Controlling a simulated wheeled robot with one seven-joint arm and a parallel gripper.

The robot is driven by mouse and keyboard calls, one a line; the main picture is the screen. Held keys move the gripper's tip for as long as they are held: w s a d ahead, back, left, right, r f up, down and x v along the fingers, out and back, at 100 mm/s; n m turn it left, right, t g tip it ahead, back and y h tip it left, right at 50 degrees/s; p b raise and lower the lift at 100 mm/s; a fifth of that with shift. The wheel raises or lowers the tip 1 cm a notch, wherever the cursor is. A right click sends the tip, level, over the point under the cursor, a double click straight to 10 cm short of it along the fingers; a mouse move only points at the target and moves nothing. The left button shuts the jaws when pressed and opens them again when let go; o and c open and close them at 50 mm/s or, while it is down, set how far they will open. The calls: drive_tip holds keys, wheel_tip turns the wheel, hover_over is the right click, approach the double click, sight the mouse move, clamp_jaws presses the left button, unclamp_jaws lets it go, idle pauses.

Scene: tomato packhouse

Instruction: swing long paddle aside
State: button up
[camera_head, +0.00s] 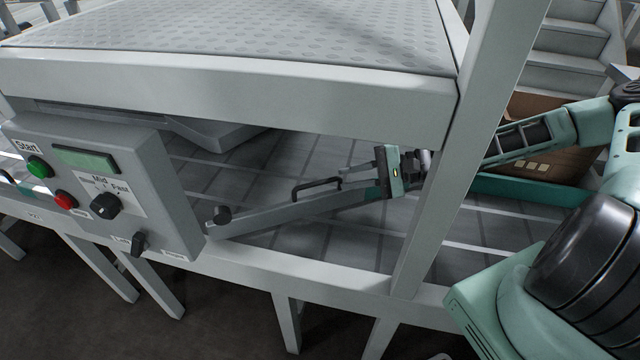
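The long paddle (290,215) is a grey bar lying slantwise over the belt, under the raised deck. Its left end has a dark round knob near the control box, and its right end reaches toward my gripper. A black handle (317,186) stands up from the paddle's middle part. My gripper (352,174) is above the paddle's right part, just right of the handle, its fingers pointing left. It looks apart from the handle. The fingers overlap in this view, so their opening is unclear. Part of my wrist is hidden behind the white post.
A grey control box (165,190) with buttons and knobs stands at the left. The deck edge (250,92) hangs low above the paddle. A white post (428,220) rises between my arm's base side and the paddle. A cardboard box (545,165) is behind my arm.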

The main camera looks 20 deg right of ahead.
sight(326, 182)
drive_tip(key=x, duration=0.7)
drive_tip(key=shift+a+f+b, duration=0.1)
drive_tip(key=shift+a+b, duration=0.05)
drive_tip(key=shift+b, duration=0.15)
clamp_jaws()
